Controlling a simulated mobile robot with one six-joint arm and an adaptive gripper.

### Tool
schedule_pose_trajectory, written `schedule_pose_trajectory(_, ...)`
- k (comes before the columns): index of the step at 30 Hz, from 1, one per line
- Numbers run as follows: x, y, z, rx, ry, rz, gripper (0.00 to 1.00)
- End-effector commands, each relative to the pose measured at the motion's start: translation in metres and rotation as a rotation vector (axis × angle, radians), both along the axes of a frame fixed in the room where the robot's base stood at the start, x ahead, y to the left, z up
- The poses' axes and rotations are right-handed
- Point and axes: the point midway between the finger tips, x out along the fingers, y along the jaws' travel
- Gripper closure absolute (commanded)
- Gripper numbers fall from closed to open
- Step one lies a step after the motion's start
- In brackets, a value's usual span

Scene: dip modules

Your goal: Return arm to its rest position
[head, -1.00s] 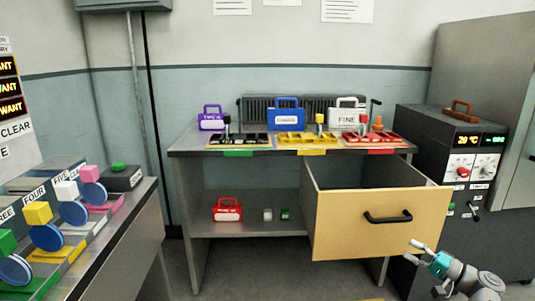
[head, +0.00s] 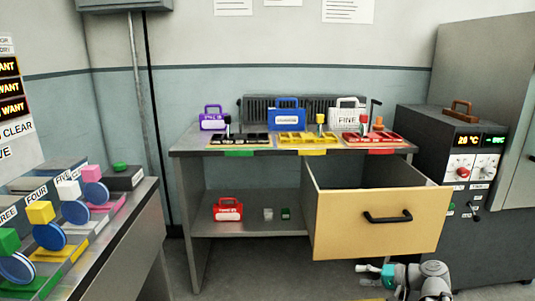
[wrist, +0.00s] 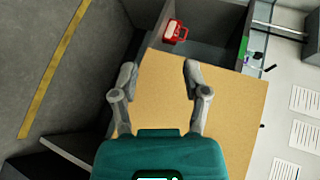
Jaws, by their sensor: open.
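My gripper (head: 366,275) shows at the bottom right of the head view, low in front of the desk and below the open drawer (head: 380,230). Its two fingers are spread and hold nothing. In the wrist view my gripper (wrist: 159,73) is open, with the tan drawer front (wrist: 200,105) filling the space beyond the fingers. The drawer is pulled out, and its black handle (head: 387,217) faces me. I see no contact between the fingers and the drawer. Part of my arm is cut off by the bottom edge of the head view.
The desk (head: 230,152) carries purple, blue and white cases and coloured trays. A red case (head: 228,209) sits on its lower shelf. A dark grey cabinet (head: 450,135) stands at right. A bench (head: 130,210) with coloured blocks and discs stands at left. Open floor lies between.

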Motion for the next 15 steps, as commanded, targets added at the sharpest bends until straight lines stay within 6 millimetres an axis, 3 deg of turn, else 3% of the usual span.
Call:
schedule_pose_trajectory(1, -0.003, 0.014, -0.009, -0.047, 0.030, 0.027, 0.41)
schedule_pose_trajectory(6, -0.012, 0.046, -0.039, -0.216, 0.125, 0.102, 0.41)
schedule_pose_trajectory(15, -0.034, 0.085, -0.083, -0.534, 0.258, 0.220, 0.41)
